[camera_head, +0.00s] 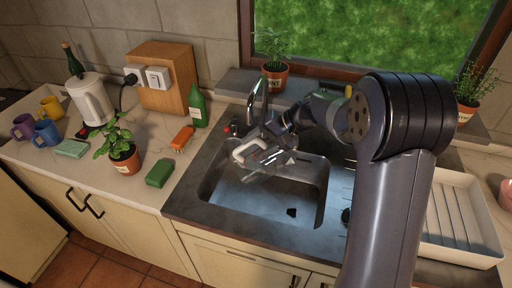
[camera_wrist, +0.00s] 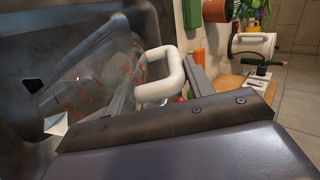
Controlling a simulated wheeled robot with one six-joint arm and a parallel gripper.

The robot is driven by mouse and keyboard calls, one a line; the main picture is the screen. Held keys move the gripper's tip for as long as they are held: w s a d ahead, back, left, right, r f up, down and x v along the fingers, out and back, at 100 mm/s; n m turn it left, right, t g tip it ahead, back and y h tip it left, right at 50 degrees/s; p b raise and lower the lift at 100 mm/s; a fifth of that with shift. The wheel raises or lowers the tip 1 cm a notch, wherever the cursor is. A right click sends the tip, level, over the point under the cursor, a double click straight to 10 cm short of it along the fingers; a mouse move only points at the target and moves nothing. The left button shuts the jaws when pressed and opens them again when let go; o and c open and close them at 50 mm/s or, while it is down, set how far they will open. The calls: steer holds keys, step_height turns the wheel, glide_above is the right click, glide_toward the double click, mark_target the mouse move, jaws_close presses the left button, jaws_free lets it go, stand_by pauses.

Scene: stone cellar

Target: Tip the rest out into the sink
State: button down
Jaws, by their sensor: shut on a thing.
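My gripper (camera_head: 283,137) is shut on the white handle of a clear measuring jug (camera_head: 272,160). The jug is held above the sink (camera_head: 255,203) and is tipped well over, near the faucet (camera_head: 262,103). In the wrist view the jug (camera_wrist: 95,85) shows red markings on its clear wall, and its white handle lies by my gripper (camera_wrist: 188,98). The dark basin lies behind it. I cannot tell whether any liquid is inside or running out.
A draining tray (camera_head: 460,255) lies right of the sink. On the left counter are a green sponge (camera_head: 160,173), an orange brush (camera_head: 182,138), a green bottle (camera_head: 196,107), a potted plant (camera_head: 123,158) and a kettle (camera_head: 92,98). Potted plants stand on the windowsill.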

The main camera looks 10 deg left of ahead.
mark_target(268, 147)
steer(key=shift+d+f+b, duration=0.1)
steer(key=shift+d+b, duration=0.1)
steer(key=shift+b, duration=0.15)
steer(key=shift+d+f+y+b, duration=0.1)
steer(key=shift+d+y+b, duration=0.3)
steer(key=shift+y+b, duration=0.4)
steer(key=shift+d+f+y+b, duration=0.4)
steer(key=shift+d+y+b, duration=0.55)
steer(key=shift+b, duration=0.35)
steer(key=shift+a+r, duration=0.1)
steer(key=shift+d+f+y+b, duration=0.25)
steer(key=shift+f+y+b, duration=0.1)
steer(key=shift+b, duration=0.2)
steer(key=shift+d+f+y+b, duration=0.15)
steer(key=shift+d+y+b, duration=0.2)
steer(key=shift+b, duration=0.45)
steer(key=shift+d, duration=0.1)
